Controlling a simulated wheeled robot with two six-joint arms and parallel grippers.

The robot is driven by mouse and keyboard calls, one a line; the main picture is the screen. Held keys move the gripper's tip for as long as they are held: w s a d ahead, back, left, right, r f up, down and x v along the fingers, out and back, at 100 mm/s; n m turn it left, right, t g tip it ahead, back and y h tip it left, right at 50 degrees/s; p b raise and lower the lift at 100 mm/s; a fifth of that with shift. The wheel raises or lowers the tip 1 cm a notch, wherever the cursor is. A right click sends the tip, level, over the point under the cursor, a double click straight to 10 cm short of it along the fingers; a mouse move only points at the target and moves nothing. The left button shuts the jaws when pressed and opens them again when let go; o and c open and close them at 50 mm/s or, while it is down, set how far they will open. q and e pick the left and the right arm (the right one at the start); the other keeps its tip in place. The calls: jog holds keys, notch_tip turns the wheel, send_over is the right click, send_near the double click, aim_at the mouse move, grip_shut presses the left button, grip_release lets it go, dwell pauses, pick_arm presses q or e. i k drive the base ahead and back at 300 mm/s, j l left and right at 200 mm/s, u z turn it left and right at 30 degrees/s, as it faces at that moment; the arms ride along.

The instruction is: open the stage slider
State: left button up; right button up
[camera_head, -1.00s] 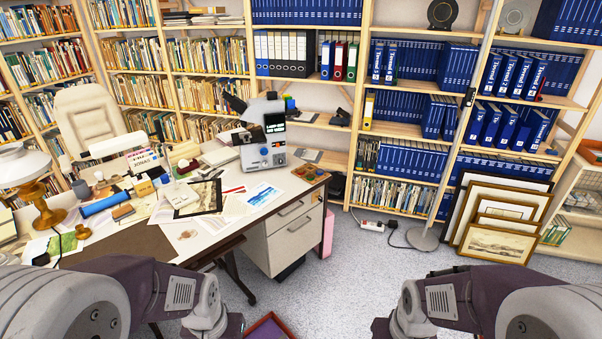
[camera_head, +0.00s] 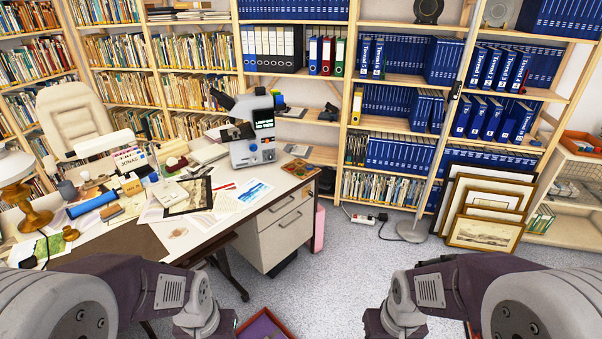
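A grey and white microscope-like device (camera_head: 252,142) stands upright near the far right corner of the desk. It has a dark lit screen, a dark eyepiece part leaning up to the left, and small coloured parts. I cannot make out a stage slider on it at this size. My left and right arms come in along the bottom of the view, well short of the device. Both grippers are outside the picture. Nothing of mine touches the device.
The cluttered desk (camera_head: 276,208) holds papers, a lamp (camera_head: 22,195) and a small tray (camera_head: 299,168). Framed prints (camera_head: 486,233) lean against the shelves at right, near a thin pole. A red-edged box (camera_head: 264,328) lies on the floor between my arms. Open floor (camera_head: 345,270) lies right of the desk.

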aim_at(234, 130)
jog(key=i+l+u, duration=0.25)
jog(key=l, duration=0.15)
jog(key=i+l+u, duration=0.25)
jog(key=l, duration=0.2)
jog(key=l+u, duration=0.2)
jog(key=l, duration=0.2)
jog(key=i+l+u, duration=0.1)
jog(key=l+u, duration=0.15)
jog(key=l, duration=0.25)
jog(key=i+l+u, duration=0.1)
jog(key=l+u, duration=0.15)
jog(key=l, duration=0.25)
jog(key=i+l+u, duration=0.5)
jog(key=l, duration=0.2)
jog(key=i+l+u, duration=0.25)
jog(key=l, duration=0.15)
jog(key=i+l+u, duration=0.25)
jog(key=l, duration=0.15)
jog(key=i+l+u, duration=0.25)
jog(key=i+l, duration=0.35)
